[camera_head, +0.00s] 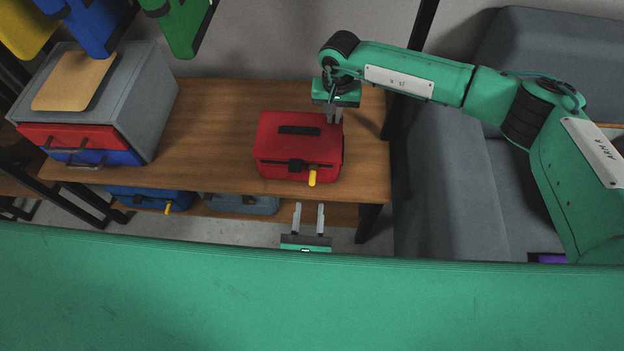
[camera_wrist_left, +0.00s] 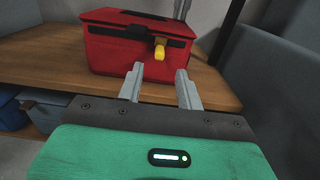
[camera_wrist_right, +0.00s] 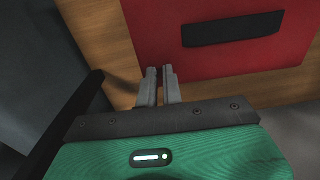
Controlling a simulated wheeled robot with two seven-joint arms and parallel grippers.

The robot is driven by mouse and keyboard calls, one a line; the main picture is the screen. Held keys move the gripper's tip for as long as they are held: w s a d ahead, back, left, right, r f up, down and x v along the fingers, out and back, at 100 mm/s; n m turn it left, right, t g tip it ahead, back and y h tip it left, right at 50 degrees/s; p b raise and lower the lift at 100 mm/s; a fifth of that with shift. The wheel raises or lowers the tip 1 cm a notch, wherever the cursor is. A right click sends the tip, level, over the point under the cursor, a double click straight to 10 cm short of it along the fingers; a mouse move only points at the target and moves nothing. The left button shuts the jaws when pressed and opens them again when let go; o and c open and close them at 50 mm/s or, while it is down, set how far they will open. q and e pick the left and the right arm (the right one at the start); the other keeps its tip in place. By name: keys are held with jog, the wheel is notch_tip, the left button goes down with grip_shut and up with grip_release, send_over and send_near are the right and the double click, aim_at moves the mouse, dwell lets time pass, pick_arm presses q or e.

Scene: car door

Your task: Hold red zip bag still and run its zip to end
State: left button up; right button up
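The red zip bag (camera_head: 275,145) sits on the wooden bench and has a dark handle strip on top. In the left wrist view the yellow pull (camera_wrist_left: 159,50) is ahead of the fingers. My left gripper (camera_head: 309,206) is open and empty, in front of and below the bag. My right gripper (camera_head: 335,116) points down at the bag's rear right corner.
A grey cabinet (camera_head: 140,95) with red and blue drawers stands at left on the bench (camera_head: 205,120). Blue and grey bags (camera_head: 150,197) lie on the shelf below. A grey sofa (camera_head: 450,190) is at right. Bench space left of the red bag is clear.

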aim_at(312, 185)
pick_arm(q)
jog(key=w, duration=0.9)
jog(key=shift+w, duration=0.15)
jog(key=shift+d, duration=0.1)
grip_shut()
